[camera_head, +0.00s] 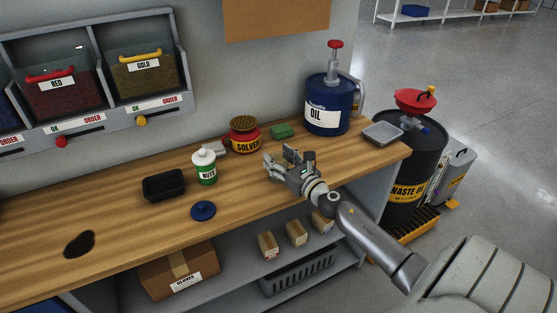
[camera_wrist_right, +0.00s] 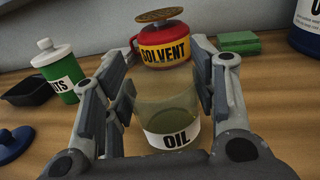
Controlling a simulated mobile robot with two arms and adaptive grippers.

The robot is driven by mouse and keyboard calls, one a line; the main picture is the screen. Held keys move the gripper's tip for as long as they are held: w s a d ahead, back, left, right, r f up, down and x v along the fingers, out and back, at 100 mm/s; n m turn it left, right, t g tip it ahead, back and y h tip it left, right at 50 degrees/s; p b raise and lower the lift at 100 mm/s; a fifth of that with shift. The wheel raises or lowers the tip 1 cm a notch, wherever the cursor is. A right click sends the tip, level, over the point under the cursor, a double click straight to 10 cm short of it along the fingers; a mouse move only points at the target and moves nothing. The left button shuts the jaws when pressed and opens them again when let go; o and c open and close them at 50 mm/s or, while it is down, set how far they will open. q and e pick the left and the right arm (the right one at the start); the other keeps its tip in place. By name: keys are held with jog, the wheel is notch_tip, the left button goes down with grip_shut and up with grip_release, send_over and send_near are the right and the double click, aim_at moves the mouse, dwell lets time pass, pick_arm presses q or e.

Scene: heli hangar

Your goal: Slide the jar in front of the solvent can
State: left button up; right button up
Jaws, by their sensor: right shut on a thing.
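The jar (camera_wrist_right: 168,122) is clear glass with a white OIL label and a yellowish tint. In the right wrist view it stands upright between the fingers of my right gripper (camera_wrist_right: 165,90). The right gripper (camera_head: 278,162) is shut on it, low over the bench; in the head view the jar is hard to make out behind the fingers. The solvent can (camera_head: 244,136) is red with a yellow SOLVENT band and a brass perforated top. In the wrist view the can (camera_wrist_right: 163,45) stands just beyond the jar, roughly in line with it. My left gripper is out of view.
A green-and-white bottle (camera_head: 204,168), a black tray (camera_head: 164,185) and a blue lid (camera_head: 203,211) are left of the gripper. A green block (camera_head: 283,132), a blue oil drum (camera_head: 325,108) and a grey tray (camera_head: 382,133) are at the back right.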

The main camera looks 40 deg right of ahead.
jog(key=shift+d, duration=0.1)
jog(key=o, duration=1.2)
jog(key=shift+o, duration=0.2)
jog(key=shift+s, duration=0.1)
jog(key=shift+s+f, duration=0.1)
jog(key=shift+s, duration=0.5)
jog(key=s, duration=1)
jog(key=shift+s+a, duration=0.3)
